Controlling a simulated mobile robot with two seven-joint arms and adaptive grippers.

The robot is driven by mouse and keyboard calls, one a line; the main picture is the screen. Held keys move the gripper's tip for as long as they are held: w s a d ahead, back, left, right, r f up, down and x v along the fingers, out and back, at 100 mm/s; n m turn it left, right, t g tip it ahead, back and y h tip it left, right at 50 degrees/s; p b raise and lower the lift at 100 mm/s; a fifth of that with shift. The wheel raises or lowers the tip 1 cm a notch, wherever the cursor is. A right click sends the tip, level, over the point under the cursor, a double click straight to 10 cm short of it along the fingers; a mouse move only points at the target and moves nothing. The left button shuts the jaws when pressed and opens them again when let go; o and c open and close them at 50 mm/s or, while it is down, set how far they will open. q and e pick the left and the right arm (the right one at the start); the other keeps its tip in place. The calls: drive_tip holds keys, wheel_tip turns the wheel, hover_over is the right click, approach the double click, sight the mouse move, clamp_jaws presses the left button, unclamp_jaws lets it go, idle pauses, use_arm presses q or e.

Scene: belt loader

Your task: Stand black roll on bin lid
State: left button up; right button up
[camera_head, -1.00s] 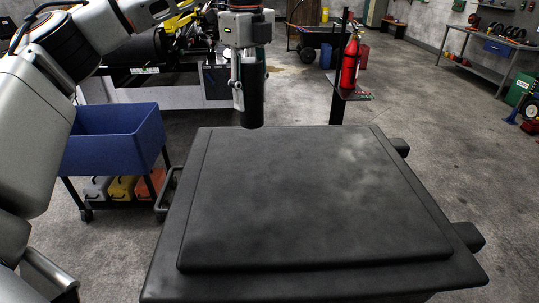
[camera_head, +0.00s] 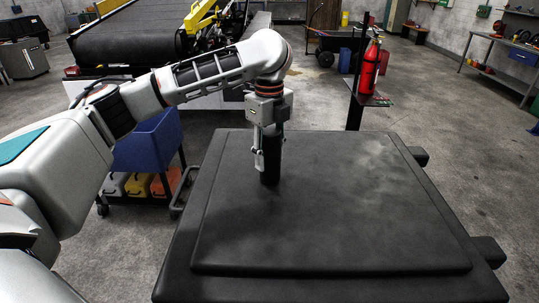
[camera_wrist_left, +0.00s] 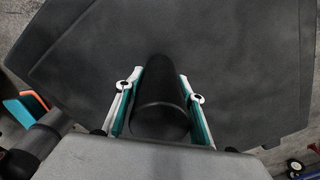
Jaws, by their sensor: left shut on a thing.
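The black roll (camera_head: 270,168) is upright in my left gripper (camera_head: 268,160), over the far left part of the bin lid (camera_head: 340,215). The lid is a flat, dark, raised panel. The roll's lower end looks at or very close to the lid surface; I cannot tell whether it touches. In the left wrist view the roll (camera_wrist_left: 160,105) sits between the two fingers (camera_wrist_left: 160,110), seen end-on with the dark lid (camera_wrist_left: 235,60) beyond it. My right gripper does not show.
A blue tub cart (camera_head: 148,145) with coloured cases below stands left of the bin. A red fire extinguisher (camera_head: 369,68) on a post stand is behind it. A conveyor belt (camera_head: 130,40) is at the back left. The rest of the lid is clear.

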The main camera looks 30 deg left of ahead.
sight(270, 130)
use_arm(q)
drive_tip(key=shift+f, duration=0.1)
drive_tip(key=o, duration=1.3)
drive_tip(key=shift+f, duration=0.1)
drive_tip(key=shift+o, duration=0.2)
wheel_tip(270, 130, up, 12)
drive_tip(key=shift+r, duration=0.25)
